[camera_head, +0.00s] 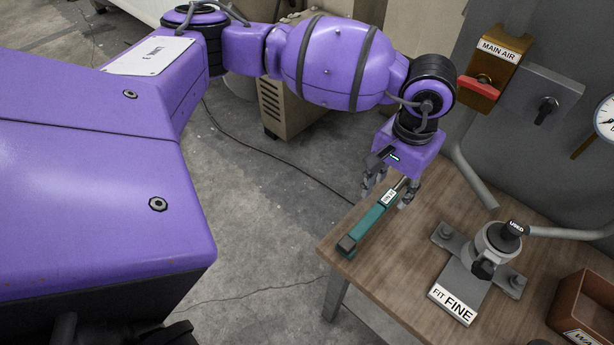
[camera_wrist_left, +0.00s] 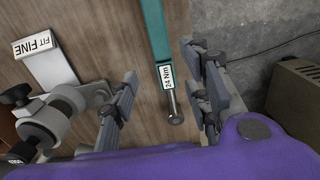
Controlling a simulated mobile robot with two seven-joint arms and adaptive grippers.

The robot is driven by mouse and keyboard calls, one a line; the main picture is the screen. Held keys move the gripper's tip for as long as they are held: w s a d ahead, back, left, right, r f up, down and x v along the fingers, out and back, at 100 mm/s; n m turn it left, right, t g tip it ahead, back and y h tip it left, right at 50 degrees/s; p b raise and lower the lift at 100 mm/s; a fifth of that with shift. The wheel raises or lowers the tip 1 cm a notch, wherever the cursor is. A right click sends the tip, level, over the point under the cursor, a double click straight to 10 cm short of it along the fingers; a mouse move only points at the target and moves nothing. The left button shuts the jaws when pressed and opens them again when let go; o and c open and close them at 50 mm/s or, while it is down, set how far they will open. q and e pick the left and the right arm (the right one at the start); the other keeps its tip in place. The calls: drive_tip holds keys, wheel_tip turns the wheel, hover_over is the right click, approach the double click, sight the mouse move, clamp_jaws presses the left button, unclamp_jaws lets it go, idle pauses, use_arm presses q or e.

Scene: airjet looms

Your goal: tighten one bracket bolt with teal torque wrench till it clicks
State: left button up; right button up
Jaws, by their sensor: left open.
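The teal torque wrench (camera_head: 368,226) lies on the wooden table near its left edge, with a "24 Nm" label and a metal head end. In the left wrist view the wrench (camera_wrist_left: 154,35) lies between the spread fingers, its round head (camera_wrist_left: 174,110) toward the palm. My left gripper (camera_head: 388,192) is open over the head end and holds nothing. A grey bracket (camera_head: 462,286) labelled "FIT FINE" stands to the right, with a bolt on its left (camera_head: 446,231) and one on its right (camera_head: 516,283). My right gripper is not in view.
A filter cup with a "USED" tag (camera_head: 515,228) stands on the bracket, with pipes beside it. A brown bin (camera_head: 583,308) is at the table's right. A "MAIN AIR" panel with a red handle (camera_head: 479,87) is behind. Bare table (camera_head: 405,260) lies between wrench and bracket.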

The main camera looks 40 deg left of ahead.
sight(382, 205)
use_arm(q)
drive_tip(key=f, duration=0.5)
drive_tip(key=f+p, duration=0.1)
drive_tip(key=f, duration=0.1)
drive_tip(key=shift+a+f, duration=0.25)
drive_tip(key=shift+f, duration=0.05)
drive_tip(key=shift+r, duration=0.1)
clamp_jaws()
